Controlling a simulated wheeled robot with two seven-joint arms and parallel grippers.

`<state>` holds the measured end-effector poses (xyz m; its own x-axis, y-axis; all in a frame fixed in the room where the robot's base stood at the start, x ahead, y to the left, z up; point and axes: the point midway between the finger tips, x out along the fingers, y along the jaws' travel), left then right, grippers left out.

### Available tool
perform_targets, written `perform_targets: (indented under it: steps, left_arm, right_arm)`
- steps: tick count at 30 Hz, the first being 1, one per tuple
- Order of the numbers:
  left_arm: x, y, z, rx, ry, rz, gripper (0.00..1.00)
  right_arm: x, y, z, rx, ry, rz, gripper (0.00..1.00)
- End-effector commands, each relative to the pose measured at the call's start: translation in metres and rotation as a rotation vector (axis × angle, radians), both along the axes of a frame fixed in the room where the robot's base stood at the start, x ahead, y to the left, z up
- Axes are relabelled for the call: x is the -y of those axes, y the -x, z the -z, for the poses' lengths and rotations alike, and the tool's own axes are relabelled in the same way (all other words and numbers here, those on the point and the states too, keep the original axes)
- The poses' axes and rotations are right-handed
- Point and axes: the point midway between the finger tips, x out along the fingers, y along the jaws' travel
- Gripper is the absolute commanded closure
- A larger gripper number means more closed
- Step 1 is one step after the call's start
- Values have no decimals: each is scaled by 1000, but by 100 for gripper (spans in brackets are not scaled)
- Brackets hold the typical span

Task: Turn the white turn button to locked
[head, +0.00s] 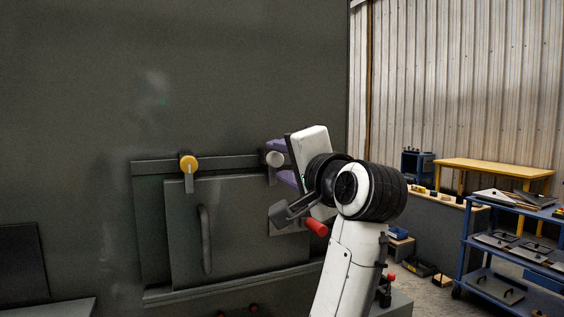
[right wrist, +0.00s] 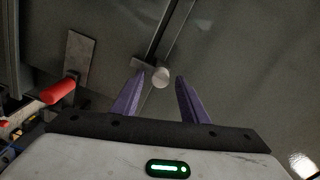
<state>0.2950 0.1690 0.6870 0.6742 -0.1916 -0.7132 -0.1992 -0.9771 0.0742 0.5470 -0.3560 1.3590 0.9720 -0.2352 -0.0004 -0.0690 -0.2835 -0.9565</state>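The white turn button (head: 275,159) is on the upper right of the grey enclosure door's frame, with a short grey tab showing below its round knob. In the right wrist view the white knob (right wrist: 160,77) sits centred just past the fingertips, with a grey tab beside it. My right gripper (head: 273,161) has purple fingers, spread apart on either side of the knob. In the right wrist view the fingers (right wrist: 160,80) are open with a gap on each side. Whether the knob is between the tips or just beyond them I cannot tell. My left gripper is not in view.
A yellow turn button (head: 188,163) with its tab hanging down is at the upper left. The grey door (head: 235,235) has a vertical handle (head: 205,239). A red-handled lever (head: 316,227) juts out below my right gripper. A blue cart (head: 510,235) stands far right.

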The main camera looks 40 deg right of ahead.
Motion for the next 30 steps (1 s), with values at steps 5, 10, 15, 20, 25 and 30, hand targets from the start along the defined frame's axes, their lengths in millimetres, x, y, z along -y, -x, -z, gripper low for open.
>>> perform_targets:
  steps: [5,10,15,20,25,30]
  left_arm:
    - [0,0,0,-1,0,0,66]
    - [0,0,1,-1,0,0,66]
    - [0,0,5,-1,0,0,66]
    - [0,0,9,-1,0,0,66]
    - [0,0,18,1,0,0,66]
    - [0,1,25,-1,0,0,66]
  right_arm:
    - [0,0,0,0,1,-1,59]
    - [-1,3,0,1,2,-1,59]
    - [-7,25,0,6,0,-2,59]
    - [-14,58,-1,7,2,-1,59]
    - [-21,85,2,6,2,0,59]
    - [-24,98,1,4,2,0,59]
